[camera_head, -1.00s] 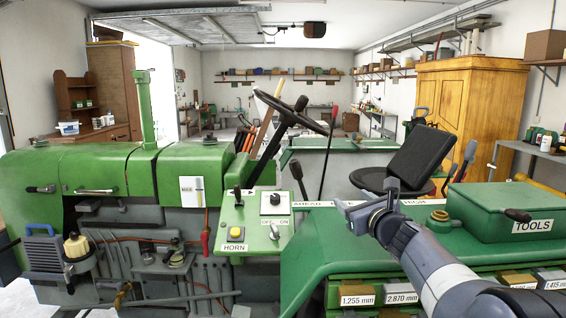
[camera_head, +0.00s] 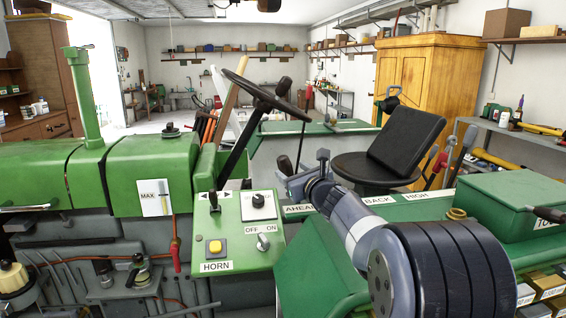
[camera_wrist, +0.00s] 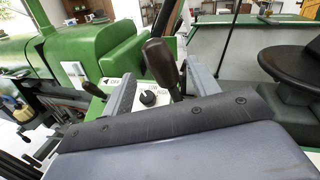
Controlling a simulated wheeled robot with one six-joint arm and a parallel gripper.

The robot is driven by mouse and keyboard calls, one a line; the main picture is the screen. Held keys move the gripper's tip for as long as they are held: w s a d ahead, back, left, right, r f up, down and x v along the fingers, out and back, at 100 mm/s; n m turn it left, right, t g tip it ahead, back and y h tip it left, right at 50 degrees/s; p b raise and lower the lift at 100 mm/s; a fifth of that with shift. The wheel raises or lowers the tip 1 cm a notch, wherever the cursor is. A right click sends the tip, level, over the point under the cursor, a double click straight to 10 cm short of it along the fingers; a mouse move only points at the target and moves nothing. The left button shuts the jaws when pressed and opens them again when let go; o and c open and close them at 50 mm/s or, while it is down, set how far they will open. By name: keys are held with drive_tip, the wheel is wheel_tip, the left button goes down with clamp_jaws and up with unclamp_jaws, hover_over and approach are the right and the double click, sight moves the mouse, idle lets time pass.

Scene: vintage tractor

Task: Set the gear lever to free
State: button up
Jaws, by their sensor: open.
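The gear lever has a black knob (camera_head: 284,165) and stands at the left end of the green top marked AHEAD, BACK and HIGH. In the wrist view its dark knob (camera_wrist: 160,62) rises, tilted, between and beyond my two open fingers. My gripper (camera_head: 302,172) is just right of the lever in the head view, and in the wrist view its grey fingers (camera_wrist: 163,80) are apart with nothing held. I cannot tell whether they touch the lever. The lever's foot is hidden, and my arm covers part of the label strip.
The green control panel (camera_head: 236,230) with switches and a yellow horn button stands left of my gripper. The steering wheel (camera_head: 266,98) hangs above and behind the lever. The black seat (camera_head: 385,160) is to the right, and the green toolbox (camera_head: 500,205) farther right.

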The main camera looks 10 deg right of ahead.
sight(288, 167)
drive_tip(key=shift+p+x, duration=0.85)
drive_tip(key=shift+x, duration=2.05)
drive_tip(key=shift+c, duration=0.3)
clamp_jaws()
